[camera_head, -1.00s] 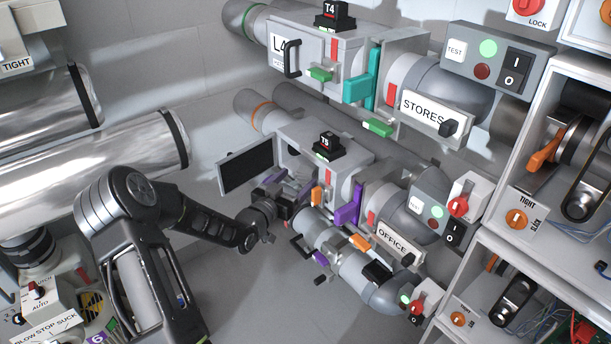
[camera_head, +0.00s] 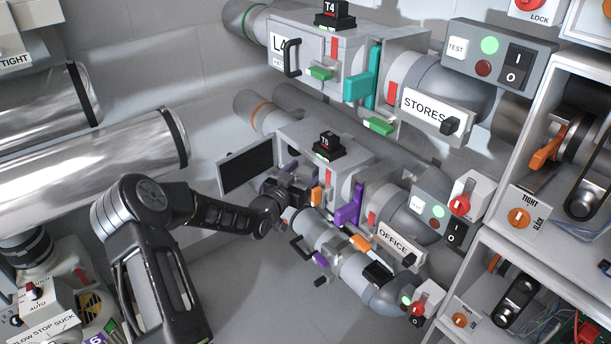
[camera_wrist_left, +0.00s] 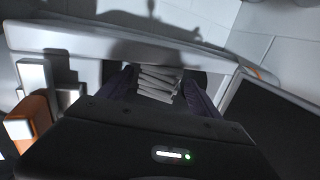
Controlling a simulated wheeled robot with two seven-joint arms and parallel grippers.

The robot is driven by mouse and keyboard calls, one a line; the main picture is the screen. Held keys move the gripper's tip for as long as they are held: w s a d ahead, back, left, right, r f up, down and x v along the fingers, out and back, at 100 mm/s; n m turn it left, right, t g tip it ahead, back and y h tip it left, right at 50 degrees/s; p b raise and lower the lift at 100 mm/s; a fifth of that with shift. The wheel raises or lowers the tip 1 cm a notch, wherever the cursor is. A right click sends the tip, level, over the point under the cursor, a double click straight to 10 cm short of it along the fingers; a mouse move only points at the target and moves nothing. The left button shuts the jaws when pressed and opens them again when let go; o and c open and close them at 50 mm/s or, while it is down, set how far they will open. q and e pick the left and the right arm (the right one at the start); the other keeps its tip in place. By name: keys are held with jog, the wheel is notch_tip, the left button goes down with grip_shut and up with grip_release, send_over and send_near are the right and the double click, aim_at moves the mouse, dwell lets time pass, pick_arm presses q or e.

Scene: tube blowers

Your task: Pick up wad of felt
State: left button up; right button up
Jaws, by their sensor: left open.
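A pale grey, ridged stack that looks like the wad of felt (camera_wrist_left: 158,84) shows in the left wrist view, inside the box opening. My left gripper (camera_wrist_left: 160,98) is open, with one dark finger on each side of the wad. I cannot tell whether the fingers touch it. In the head view my left gripper (camera_head: 298,190) is at the open front of the T5 box (camera_head: 345,150), and the wad is hidden there. My right gripper is not in view.
The box's open door (camera_head: 247,170) stands left of my gripper, and its dark panel (camera_wrist_left: 275,125) is at right in the wrist view. An orange catch (camera_wrist_left: 32,122) is at left there.

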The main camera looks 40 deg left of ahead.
pick_arm(q)
jog(key=shift+c, duration=0.3)
jog(key=c, duration=1.3)
